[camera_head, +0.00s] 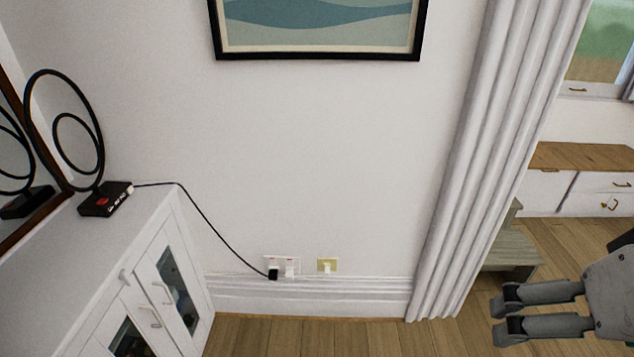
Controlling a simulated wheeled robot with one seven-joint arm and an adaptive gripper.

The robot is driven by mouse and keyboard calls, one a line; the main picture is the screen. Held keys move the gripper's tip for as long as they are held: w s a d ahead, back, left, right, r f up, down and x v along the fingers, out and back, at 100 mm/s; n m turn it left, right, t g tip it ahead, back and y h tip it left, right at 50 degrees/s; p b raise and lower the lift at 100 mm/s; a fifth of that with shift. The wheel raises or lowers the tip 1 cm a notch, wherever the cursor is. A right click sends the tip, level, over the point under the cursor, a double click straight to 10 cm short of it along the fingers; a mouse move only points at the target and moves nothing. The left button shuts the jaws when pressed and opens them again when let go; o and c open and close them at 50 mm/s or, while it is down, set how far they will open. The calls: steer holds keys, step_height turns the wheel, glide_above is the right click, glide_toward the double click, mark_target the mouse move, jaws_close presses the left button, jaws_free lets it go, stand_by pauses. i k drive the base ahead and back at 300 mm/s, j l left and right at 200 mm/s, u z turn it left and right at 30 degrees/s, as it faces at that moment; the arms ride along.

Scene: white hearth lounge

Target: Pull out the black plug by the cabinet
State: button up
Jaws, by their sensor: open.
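The black plug (273,273) sits in the left part of a white wall socket (291,262), low on the wall just right of the cabinet (85,270). A thin black cord (207,222) runs from it up to a small black device on the cabinet top. A white plug or switch part (290,270) is beside the black plug in the same socket. My gripper (500,316) is at the lower right, open and empty, with its two fingers pointing left. It is well to the right of the plug and apart from it.
A separate yellowish wall plate (327,265) is right of the socket. A black ring-shaped ornament (98,130) stands on the cabinet beside a mirror. A grey curtain (490,150) hangs between the socket and my gripper's side. The wooden floor (320,337) below the socket looks clear.

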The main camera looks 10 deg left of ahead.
mark_target(149, 197)
steer(key=u, duration=0.9)
steer(key=k+j+z, duration=0.1)
steer(key=k+j, duration=0.2)
steer(key=i+l+u, duration=0.2)
steer(key=i+l, duration=0.2)
steer(key=l, duration=0.25)
steer(key=i+l, duration=0.2)
steer(key=l, duration=0.15)
steer(key=i+l+u, duration=0.15)
steer(key=l, duration=0.15)
steer(key=i+l+u, duration=0.1)
steer(key=l, duration=0.3)
steer(key=i+l+u, duration=0.1)
steer(key=i+l, duration=0.15)
steer(key=i+l+u, duration=0.1)
steer(key=l, duration=0.4)
steer(key=i+l, duration=0.15)
steer(key=l, duration=0.25)
steer(key=i+l+u, duration=0.15)
steer(key=i+l, duration=0.15)
steer(key=i, duration=0.15)
